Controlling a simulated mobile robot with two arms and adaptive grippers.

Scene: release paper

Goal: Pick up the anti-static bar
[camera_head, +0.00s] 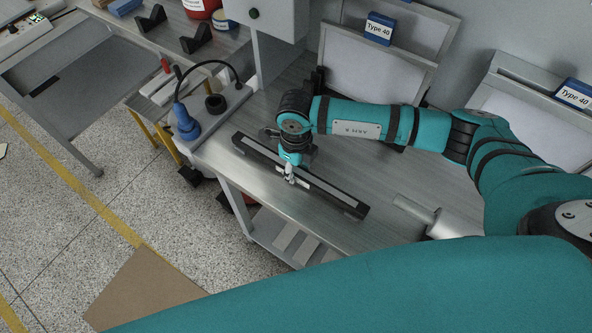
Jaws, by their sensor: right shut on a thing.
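The anti-static bar (335,196) is a long dark bar with a light strip along it. It lies diagonally at the front edge of the grey metal table (375,170). My right gripper (289,178) comes down onto the middle of the bar and is shut on it. The fingertips are small here and partly hide the bar's middle. I cannot tell whether the bar is clear of the table top. My left gripper is not in view; a large teal arm part of mine fills the bottom of the view.
A blue device with a black cable (185,122) stands left of the bar. A metal cylinder (415,210) lies to the right. Framed panels with blue "Type 40" labels (380,28) lean at the back. A brown board (145,290) lies on the floor.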

